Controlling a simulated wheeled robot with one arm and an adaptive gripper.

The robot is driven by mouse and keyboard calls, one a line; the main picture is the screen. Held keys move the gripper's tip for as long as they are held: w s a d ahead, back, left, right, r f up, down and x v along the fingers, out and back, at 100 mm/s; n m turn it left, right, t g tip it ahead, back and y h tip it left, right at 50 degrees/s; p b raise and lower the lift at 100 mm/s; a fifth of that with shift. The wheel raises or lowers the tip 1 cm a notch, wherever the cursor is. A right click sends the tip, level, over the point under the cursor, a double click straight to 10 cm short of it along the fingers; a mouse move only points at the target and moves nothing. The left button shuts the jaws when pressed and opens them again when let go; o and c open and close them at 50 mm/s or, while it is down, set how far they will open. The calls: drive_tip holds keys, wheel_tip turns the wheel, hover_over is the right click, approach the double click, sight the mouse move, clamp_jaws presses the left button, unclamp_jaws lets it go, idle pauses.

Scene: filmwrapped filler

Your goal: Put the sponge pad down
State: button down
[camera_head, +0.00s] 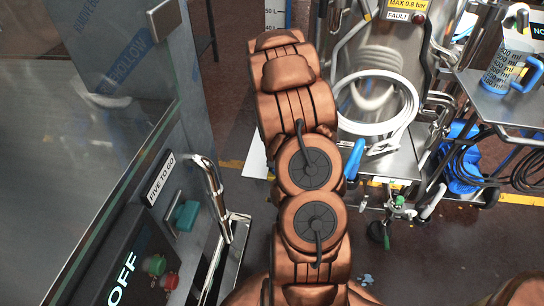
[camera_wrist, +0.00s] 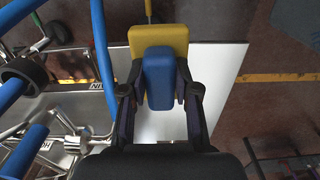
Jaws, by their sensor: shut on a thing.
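In the wrist view my gripper (camera_wrist: 159,92) reaches up from the bottom edge, its two dark fingers on either side of a blue block. The blue block and the yellow slab behind it look like one piece, which I take to be the sponge pad (camera_wrist: 158,38). The gripper is shut on its blue part. Behind it is a flat white surface (camera_wrist: 222,75); I cannot tell whether the pad touches it. In the head view my own arm hides the gripper and the pad.
In the wrist view blue hoses and metal pipework (camera_wrist: 40,130) crowd the left. The head view shows a coiled white hose (camera_head: 408,110) on a steel machine, a measuring jug (camera_head: 503,72) on a right-hand shelf, and a glass-sided machine (camera_head: 80,150) at left.

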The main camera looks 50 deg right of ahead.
drive_tip(key=w+d, duration=0.1)
drive_tip(key=w, duration=0.1)
drive_tip(key=w+d, duration=0.4)
drive_tip(key=w, duration=0.1)
drive_tip(key=shift+f, duration=0.35)
drive_tip(key=shift+s+a+f+p, duration=0.1)
drive_tip(key=shift+f+p, duration=0.25)
drive_tip(key=shift+f, duration=1.45)
drive_tip(key=shift+f, duration=0.15)
drive_tip(key=c, duration=0.9)
unclamp_jaws()
drive_tip(key=shift+o, duration=0.2)
